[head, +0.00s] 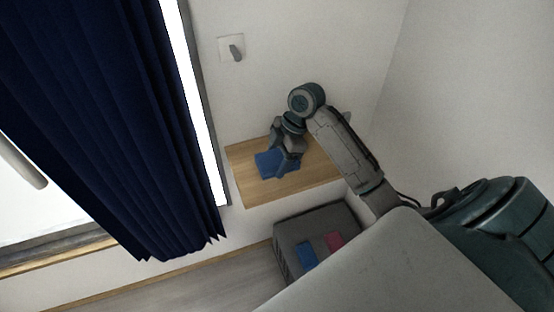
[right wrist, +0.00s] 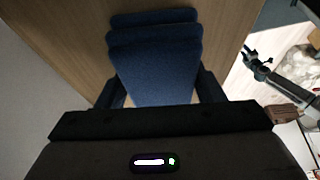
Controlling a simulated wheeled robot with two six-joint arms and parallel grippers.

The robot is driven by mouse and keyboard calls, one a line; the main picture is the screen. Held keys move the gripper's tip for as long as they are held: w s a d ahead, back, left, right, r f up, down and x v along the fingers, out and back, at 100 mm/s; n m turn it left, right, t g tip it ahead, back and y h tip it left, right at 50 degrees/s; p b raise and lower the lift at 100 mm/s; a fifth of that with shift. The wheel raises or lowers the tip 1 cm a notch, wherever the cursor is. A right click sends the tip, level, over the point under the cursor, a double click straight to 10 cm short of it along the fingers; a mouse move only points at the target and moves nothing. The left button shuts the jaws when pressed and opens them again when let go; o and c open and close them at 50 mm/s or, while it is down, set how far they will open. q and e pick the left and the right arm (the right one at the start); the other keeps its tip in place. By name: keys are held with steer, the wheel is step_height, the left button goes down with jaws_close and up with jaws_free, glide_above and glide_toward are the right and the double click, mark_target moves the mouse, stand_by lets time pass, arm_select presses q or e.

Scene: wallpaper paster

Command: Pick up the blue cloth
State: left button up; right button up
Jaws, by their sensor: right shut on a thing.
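The blue cloth (head: 266,165) lies folded on a wooden ledge below the wall. My right gripper (head: 283,172) is over the cloth's right side, pointing down, and shut on it. In the right wrist view the blue cloth (right wrist: 155,65) shows as stacked folded layers between my dark fingers, with wood visible around it. I cannot make out clear space between the cloth and the ledge. A small dark jointed part (right wrist: 258,62) at the right of the wrist view looks like my left gripper, but its jaws are unclear. The left gripper is not in the head view.
The wooden ledge (head: 246,185) is otherwise bare. A dark blue curtain (head: 110,120) hangs to its left by the window. A wall plate with a lever (head: 233,48) is above. A grey box (head: 290,229) below holds a blue piece (head: 307,257) and a red piece (head: 334,241).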

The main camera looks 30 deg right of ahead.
mark_target(268, 166)
steer(key=shift+r, duration=0.6)
steer(key=r, duration=0.2)
steer(key=shift+s+a+r, duration=0.15)
steer(key=shift+a+r, duration=0.15)
steer(key=shift+r, duration=0.1)
steer(key=shift+s+a+r+p, duration=0.15)
steer(key=shift+s+a+p, duration=0.5)
steer(key=shift+a, duration=0.2)
steer(key=s+a+p, duration=0.1)
steer(key=a+p, duration=0.1)
steer(key=p, duration=0.1)
steer(key=shift+s+a+r, duration=0.35)
steer(key=shift+s+r, duration=0.05)
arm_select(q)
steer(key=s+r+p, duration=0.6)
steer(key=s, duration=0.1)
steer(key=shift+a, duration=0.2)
arm_select(e)
steer(key=s+a, duration=0.5)
steer(key=a, duration=0.3)
steer(key=shift+s, duration=0.4)
